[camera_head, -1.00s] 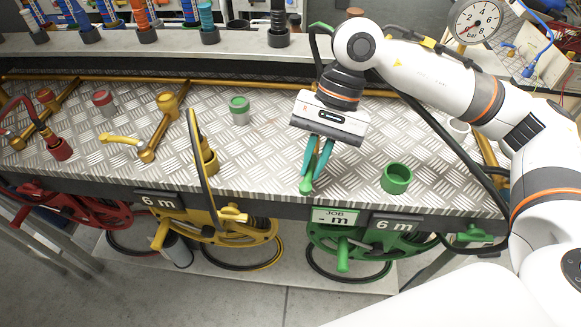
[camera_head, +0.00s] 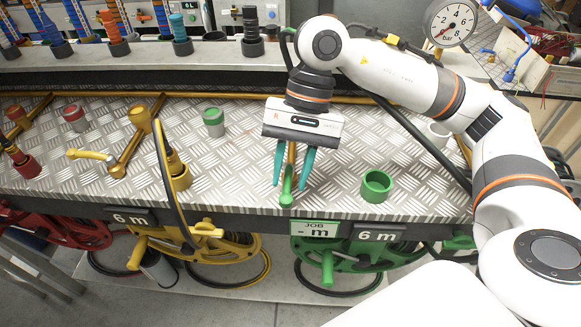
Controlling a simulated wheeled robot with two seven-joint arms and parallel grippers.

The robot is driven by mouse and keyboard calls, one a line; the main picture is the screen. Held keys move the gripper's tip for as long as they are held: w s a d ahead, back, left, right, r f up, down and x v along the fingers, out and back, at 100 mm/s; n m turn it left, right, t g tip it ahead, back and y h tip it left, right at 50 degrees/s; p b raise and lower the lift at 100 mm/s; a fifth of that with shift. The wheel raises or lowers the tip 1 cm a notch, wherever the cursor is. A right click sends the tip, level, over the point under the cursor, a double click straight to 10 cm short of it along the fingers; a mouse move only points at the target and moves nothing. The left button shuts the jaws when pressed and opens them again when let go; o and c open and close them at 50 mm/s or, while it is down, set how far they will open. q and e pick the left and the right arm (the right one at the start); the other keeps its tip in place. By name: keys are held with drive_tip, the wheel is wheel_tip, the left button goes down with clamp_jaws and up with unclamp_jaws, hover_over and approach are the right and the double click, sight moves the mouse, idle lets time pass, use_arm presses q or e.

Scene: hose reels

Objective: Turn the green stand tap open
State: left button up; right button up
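The green stand tap shows as a green lever handle (camera_head: 287,188) below a brass pipe (camera_head: 291,156), near the front edge of the metal bench. My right gripper (camera_head: 292,181) points down at it, with its two teal fingers spread apart. The lever and pipe show in the gap between the fingers, and no clear contact is visible. The gripper body hides the upper part of the tap. My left gripper is not in view.
An open green cup-like holder (camera_head: 376,186) stands to the right of the tap. A green-topped canister (camera_head: 213,122) stands behind left. A green hose reel (camera_head: 345,254) hangs below the bench front. A yellow tap (camera_head: 127,160) is further left.

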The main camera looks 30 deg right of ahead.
idle(0.3)
drive_tip(key=v, duration=1.2)
